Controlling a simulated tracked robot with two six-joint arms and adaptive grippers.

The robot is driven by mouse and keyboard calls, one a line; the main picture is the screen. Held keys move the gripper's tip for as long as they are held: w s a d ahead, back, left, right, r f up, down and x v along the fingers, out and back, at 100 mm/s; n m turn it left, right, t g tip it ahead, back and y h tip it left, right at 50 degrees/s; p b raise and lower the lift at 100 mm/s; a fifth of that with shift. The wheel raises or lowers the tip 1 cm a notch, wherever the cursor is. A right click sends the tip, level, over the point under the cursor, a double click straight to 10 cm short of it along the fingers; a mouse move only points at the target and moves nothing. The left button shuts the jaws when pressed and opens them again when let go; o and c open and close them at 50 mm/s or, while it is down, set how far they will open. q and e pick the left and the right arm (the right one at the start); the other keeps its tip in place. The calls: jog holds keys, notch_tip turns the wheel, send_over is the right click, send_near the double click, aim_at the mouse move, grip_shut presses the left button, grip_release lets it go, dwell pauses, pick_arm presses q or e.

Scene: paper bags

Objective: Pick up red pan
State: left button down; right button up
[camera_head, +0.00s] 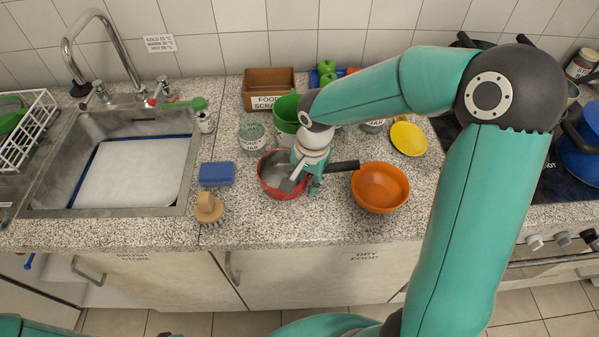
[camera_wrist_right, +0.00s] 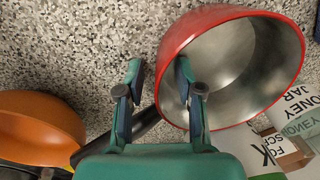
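The red pan (camera_head: 270,175) stands on the speckled counter with its black handle (camera_head: 344,166) pointing right. In the right wrist view, the red pan (camera_wrist_right: 240,75) shows its grey metal inside. My right gripper (camera_head: 302,186) is at the handle side of the pan, pointing down. In the wrist view, the right gripper (camera_wrist_right: 159,75) has its fingers apart, one over the pan's inside and one outside the wall near the handle. The near rim passes between them, with a visible gap. My left gripper is not in view.
An orange bowl (camera_head: 380,188) stands close to the right, by the handle's end. A green container (camera_head: 286,112), a glass jar (camera_head: 252,136) and a brown box (camera_head: 268,82) stand behind. A blue sponge (camera_head: 216,174) and wooden brush (camera_head: 209,208) lie left, beside the sink (camera_head: 195,165).

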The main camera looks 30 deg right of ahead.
jog(key=shift+c, duration=0.3)
grip_shut()
jog(key=shift+r, duration=0.2)
